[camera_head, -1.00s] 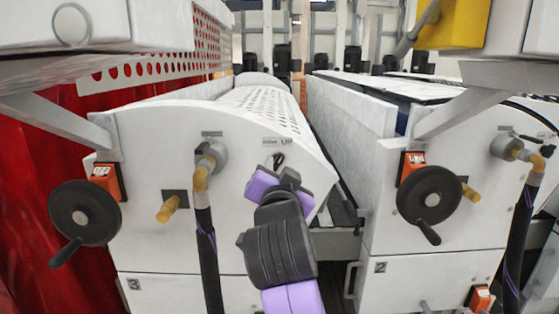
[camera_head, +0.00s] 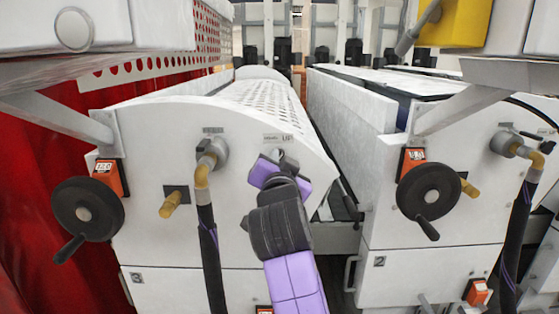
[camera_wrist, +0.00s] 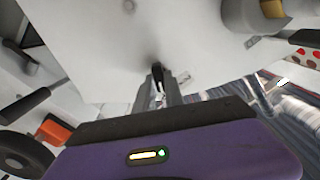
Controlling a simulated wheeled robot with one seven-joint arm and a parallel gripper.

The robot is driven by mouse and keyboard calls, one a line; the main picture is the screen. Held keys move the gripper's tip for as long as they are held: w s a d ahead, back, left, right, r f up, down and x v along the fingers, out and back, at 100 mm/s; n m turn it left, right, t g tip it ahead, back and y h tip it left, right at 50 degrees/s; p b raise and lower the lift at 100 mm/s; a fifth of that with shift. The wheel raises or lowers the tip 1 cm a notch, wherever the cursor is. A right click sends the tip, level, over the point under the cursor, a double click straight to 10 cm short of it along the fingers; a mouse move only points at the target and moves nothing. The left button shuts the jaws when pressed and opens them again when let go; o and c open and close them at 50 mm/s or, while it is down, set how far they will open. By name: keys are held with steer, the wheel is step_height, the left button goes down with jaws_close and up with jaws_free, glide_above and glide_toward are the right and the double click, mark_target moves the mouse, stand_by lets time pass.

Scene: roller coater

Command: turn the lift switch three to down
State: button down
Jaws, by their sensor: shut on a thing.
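The lift switch three is a small dark switch on the white front panel of machine 3 (camera_head: 145,215), just under a "DOWN/UP" label (camera_head: 285,138). In the head view my gripper (camera_head: 277,156) is at the switch and mostly covers it. In the wrist view the black switch handle (camera_wrist: 157,76) sits between my two grey fingers (camera_wrist: 163,90), which are shut on it. The exact angle of the handle is hard to tell.
Left of my gripper are a hose elbow with a black hose (camera_head: 208,240), a brass knob (camera_head: 171,203) and a black handwheel (camera_head: 87,218). Machine 2 (camera_head: 385,215), with its own handwheel (camera_head: 428,190), stands to the right across a narrow gap.

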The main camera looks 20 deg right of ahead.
steer(key=shift+n, duration=0.4)
steer(key=n+p, duration=0.4)
steer(key=n, duration=0.7)
steer(key=shift+a, duration=0.2)
stand_by(0.3)
steer(key=c, duration=1.4)
jaws_free()
steer(key=shift+c, duration=0.2)
